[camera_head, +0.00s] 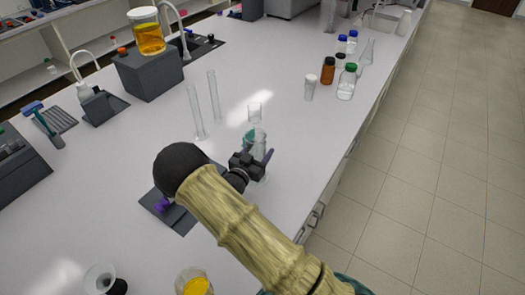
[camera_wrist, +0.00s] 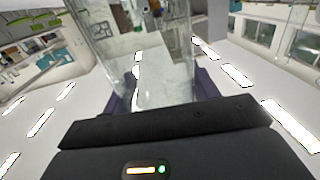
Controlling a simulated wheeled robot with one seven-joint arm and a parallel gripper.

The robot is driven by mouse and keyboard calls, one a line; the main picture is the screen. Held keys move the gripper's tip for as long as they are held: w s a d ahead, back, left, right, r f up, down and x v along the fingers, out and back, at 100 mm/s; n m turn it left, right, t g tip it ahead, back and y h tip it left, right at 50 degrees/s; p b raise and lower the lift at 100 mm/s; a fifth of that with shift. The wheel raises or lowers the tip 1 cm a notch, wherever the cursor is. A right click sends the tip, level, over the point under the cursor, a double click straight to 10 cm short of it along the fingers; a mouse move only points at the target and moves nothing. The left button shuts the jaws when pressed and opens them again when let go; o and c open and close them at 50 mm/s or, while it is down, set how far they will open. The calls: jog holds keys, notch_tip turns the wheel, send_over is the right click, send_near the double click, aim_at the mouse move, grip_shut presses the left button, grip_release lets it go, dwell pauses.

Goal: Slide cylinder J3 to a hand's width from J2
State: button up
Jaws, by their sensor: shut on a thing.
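My gripper (camera_head: 256,160) is shut on a clear glass cylinder (camera_head: 257,143) in the middle of the bench. The held cylinder has a teal-green tint near its top in the head view. In the wrist view its clear wall (camera_wrist: 145,62) stands between the purple fingers. Two tall, thin clear cylinders (camera_head: 195,112) and (camera_head: 213,97) stand upright to the left and farther back, apart from it. I cannot read any J2 or J3 label.
A brown bottle (camera_head: 327,71), a white-capped vial (camera_head: 310,88) and a green-capped bottle (camera_head: 346,82) stand at the back right. A grey block (camera_head: 149,74) bears a yellow jar (camera_head: 149,36). The bench's right edge is close.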

jog(key=shift+s+a+b, duration=0.15)
jog(key=shift+s+a, duration=0.05)
jog(key=shift+a, duration=0.45)
jog(key=shift+s+a+b, duration=0.15)
jog(key=shift+s+a, duration=0.05)
jog(key=shift+a, duration=0.6)
jog(key=shift+s+a+b, duration=0.15)
jog(key=shift+s+a, duration=0.05)
jog(key=shift+a, duration=0.35)
jog(key=shift+s+a+b, duration=0.15)
jog(key=shift+a, duration=0.4)
jog(key=o, duration=1.2)
jog(key=shift+o, duration=0.2)
jog(key=shift+r, duration=0.1)
notch_tip(320, 180, up, 10)
jog(key=b, duration=0.2)
